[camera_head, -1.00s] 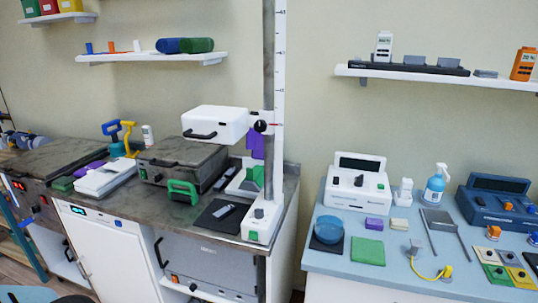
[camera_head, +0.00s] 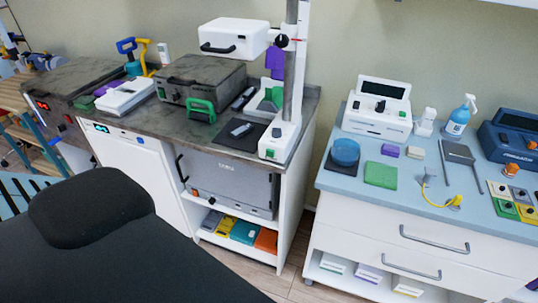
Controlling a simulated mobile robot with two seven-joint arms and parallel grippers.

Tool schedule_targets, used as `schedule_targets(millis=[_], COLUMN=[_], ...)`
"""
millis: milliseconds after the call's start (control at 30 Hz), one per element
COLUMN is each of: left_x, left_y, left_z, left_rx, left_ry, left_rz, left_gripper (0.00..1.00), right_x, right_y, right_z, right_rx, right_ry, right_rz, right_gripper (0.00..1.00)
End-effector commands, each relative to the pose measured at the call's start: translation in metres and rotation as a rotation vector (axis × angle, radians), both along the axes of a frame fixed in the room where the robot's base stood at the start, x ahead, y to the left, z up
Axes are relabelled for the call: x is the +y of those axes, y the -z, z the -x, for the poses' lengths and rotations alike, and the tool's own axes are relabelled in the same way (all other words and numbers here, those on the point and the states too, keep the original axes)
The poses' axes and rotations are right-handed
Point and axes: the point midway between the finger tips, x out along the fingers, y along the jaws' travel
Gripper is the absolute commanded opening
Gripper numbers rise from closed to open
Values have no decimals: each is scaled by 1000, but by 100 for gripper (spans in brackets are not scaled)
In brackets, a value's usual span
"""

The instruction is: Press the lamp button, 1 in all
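A lamp-like stand rises from the right end of the dark grey worktop. Its white box-shaped head (camera_head: 233,37) has a dark handle in front and sits on an upright metal column (camera_head: 294,75) with a black knob (camera_head: 282,41). The column's white base (camera_head: 281,139) has a small dark knob on top and a green button-like patch (camera_head: 270,153) on its front face. I cannot tell for sure that this patch is the lamp button. I see no glow from the head. Neither of my grippers is in view.
A black padded couch (camera_head: 120,255) fills the lower left, in front of the worktop (camera_head: 150,124). A blue-topped cabinet (camera_head: 335,181) with devices stands at the right. Bare floor (camera_head: 290,275) shows between them. A green-handled item (camera_head: 201,109) stands left of the base.

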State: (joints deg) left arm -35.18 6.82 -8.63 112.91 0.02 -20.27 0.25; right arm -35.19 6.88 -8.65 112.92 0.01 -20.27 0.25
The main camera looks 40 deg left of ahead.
Motion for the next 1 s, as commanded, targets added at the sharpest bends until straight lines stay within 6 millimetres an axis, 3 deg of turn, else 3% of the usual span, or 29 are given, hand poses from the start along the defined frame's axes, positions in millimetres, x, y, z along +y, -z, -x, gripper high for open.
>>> schedule_targets(millis=[67,367,1000], left_x=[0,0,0], left_y=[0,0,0], left_z=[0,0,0], left_rx=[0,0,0], left_ry=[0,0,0], left_rz=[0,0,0], left_gripper=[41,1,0], right_x=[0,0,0], right_y=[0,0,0], right_z=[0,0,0], right_rx=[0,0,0], right_ry=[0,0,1], right_rz=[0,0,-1], right_gripper=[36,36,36])
